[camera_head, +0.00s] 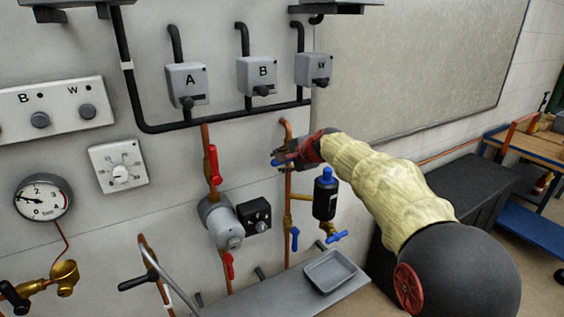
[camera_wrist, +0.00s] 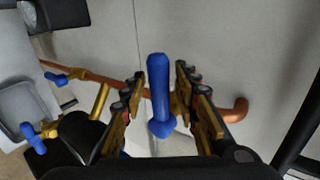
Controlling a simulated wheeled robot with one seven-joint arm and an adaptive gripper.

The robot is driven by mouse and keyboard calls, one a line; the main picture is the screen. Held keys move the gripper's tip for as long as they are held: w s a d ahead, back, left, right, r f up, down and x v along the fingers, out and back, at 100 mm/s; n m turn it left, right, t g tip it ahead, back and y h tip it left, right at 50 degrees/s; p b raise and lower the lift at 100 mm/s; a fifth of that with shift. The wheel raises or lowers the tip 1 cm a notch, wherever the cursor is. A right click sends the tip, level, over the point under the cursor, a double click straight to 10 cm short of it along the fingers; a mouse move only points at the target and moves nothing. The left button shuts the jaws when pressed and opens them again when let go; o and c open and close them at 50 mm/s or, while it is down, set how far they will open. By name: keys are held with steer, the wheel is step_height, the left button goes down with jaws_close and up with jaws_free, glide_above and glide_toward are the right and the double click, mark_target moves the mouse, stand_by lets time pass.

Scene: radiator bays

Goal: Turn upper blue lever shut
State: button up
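The upper blue lever (camera_wrist: 158,90) stands between the two fingers of my gripper (camera_wrist: 158,92) in the wrist view, with a visible gap on each side. It lies across the copper pipe (camera_wrist: 100,80). In the head view my gripper (camera_head: 284,156) is at the upper part of the vertical copper pipe (camera_head: 288,200), and a bit of the upper blue lever (camera_head: 279,161) shows at its tips, pointing left. The gripper is open. The lever's pivot is partly hidden. A lower blue lever (camera_head: 294,238) hangs along the same pipe.
A dark blue-capped vessel (camera_head: 325,197) with a blue tap (camera_head: 338,236) is on a branch just below my gripper. Red levers (camera_head: 213,165) and a pump (camera_head: 220,222) are to the left. Boxes A (camera_head: 187,82) and B (camera_head: 258,75) hang above. A grey tray (camera_head: 331,271) sits below.

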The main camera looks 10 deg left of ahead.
steer(key=shift+o, duration=0.2)
steer(key=v, duration=1.2)
